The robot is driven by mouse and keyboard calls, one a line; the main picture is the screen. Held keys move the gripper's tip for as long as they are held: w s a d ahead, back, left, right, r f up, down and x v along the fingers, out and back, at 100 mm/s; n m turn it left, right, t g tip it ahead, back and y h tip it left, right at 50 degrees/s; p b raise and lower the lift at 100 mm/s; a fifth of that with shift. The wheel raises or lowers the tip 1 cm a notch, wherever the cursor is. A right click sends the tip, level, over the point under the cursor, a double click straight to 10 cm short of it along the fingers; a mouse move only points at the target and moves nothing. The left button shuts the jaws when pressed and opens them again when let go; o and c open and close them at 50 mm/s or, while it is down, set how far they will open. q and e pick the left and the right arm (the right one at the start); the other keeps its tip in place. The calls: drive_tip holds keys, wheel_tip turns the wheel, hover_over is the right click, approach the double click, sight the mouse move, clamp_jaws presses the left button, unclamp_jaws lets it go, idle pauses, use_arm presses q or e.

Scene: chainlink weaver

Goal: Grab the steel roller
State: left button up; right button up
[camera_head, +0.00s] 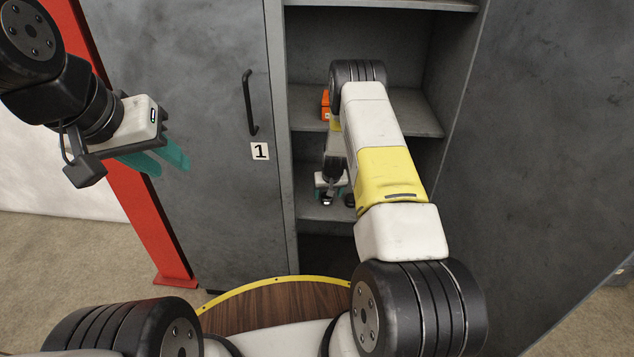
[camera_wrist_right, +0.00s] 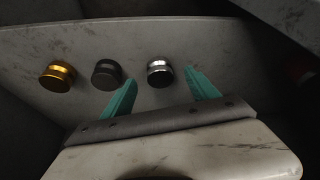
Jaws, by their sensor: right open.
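The steel roller (camera_wrist_right: 160,73), a short shiny metal cylinder, stands upright on a grey cabinet shelf (camera_wrist_right: 215,45) in the right wrist view. My right gripper (camera_wrist_right: 161,78) is open, its teal fingertips one on either side of the roller in that picture. I cannot tell how deep the roller lies between them, and I see no contact. In the head view my right arm reaches into the open cabinet, and its gripper is small and partly hidden there. My left gripper (camera_head: 172,167) hangs open and empty in front of the closed door.
A dark roller (camera_wrist_right: 107,75) and a gold roller (camera_wrist_right: 57,76) stand left of the steel one in the wrist view. The closed cabinet door (camera_head: 215,190) has a black handle (camera_head: 250,102). An orange object (camera_head: 325,105) sits on the upper shelf. The right cabinet panel (camera_head: 535,160) flanks my arm.

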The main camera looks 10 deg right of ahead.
sight(327, 197)
drive_tip(key=x, duration=0.5)
drive_tip(key=shift+d, duration=0.1)
drive_tip(key=shift+r, duration=0.15)
clamp_jaws()
